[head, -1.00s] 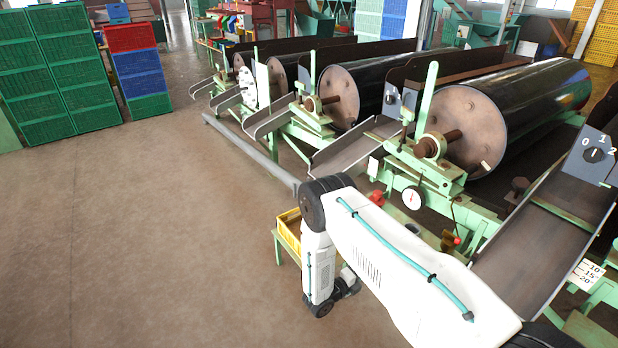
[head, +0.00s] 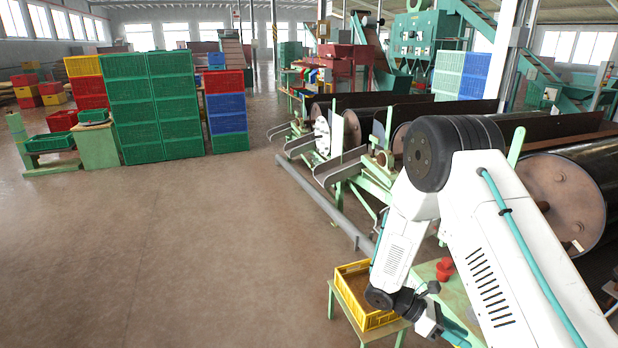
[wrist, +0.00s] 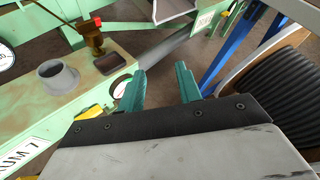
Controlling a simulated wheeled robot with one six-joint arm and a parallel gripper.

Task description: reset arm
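My gripper (wrist: 160,90) shows in the wrist view with its two teal fingers apart and nothing between them. In the head view my white arm is bent, with its elbow high at the right and its forearm hanging down. The wrist end hangs beside and partly in front of a yellow crate (head: 342,288), and the fingers are hard to make out near the bottom edge. In the wrist view a light green machine frame (wrist: 105,60) lies beyond the fingers, with a grey cup-like part (wrist: 57,77) on it.
Black drums (head: 600,175) on green frames, with metal chutes, stand at the right. A grey rail (head: 325,205) runs along the floor before them. Stacked green crates (head: 155,105) stand at the back left. The floor at left centre is clear. A blue post (wrist: 235,45) is near the gripper.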

